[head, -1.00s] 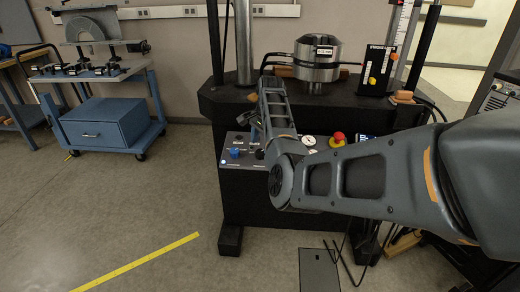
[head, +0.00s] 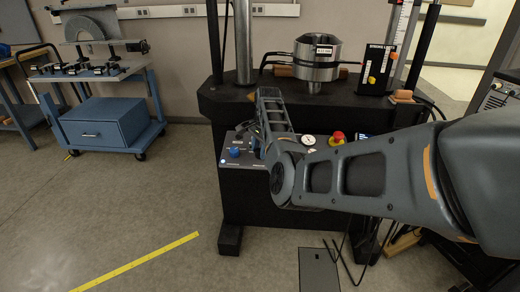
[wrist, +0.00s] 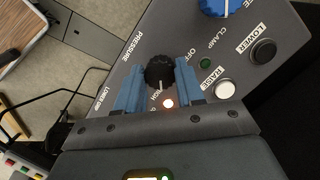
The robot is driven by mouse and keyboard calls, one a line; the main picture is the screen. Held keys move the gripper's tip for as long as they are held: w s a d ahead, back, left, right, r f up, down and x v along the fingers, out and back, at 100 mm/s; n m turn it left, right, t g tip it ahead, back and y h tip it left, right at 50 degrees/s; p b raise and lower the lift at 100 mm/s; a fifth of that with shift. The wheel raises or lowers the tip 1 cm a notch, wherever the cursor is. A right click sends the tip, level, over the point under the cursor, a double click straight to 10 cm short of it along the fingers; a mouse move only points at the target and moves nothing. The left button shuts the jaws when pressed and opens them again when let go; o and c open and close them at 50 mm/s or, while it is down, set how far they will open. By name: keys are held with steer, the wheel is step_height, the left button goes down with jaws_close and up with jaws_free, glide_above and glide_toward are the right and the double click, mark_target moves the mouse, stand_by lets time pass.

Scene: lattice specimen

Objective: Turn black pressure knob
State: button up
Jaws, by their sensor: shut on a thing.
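The black pressure knob (wrist: 160,72) is on the sloped control panel, beside the PRESSURE label, in the wrist view. A white mark on it points towards the lower edge of the picture. My gripper (wrist: 159,80) has its blue fingers on either side of the knob and is shut on it. In the head view my arm hides the knob, and only a little of my gripper (head: 257,147) shows over the control panel (head: 229,162).
A blue CLAMP knob (wrist: 220,5), a white RAISE button (wrist: 224,89), a black LOWER button (wrist: 263,50) and a green light (wrist: 206,64) are close by. A red emergency button (head: 337,138) and a gauge (head: 308,141) are to the right. A blue cart (head: 108,132) stands left.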

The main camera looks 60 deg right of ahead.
steer(key=c, duration=0.3)
steer(key=shift+c, duration=0.2)
steer(key=n, duration=0.4)
steer(key=shift+n+g+p, duration=0.3)
steer(key=shift+g+p, duration=0.1)
steer(key=n, duration=0.4)
steer(key=shift+n+g, duration=0.3)
steer(key=shift+g, duration=0.1)
steer(key=shift+r+n, duration=0.1)
steer(key=shift+n, duration=0.2)
steer(key=shift+w, duration=0.1)
steer(key=o, duration=1)
steer(key=shift+o, duration=0.2)
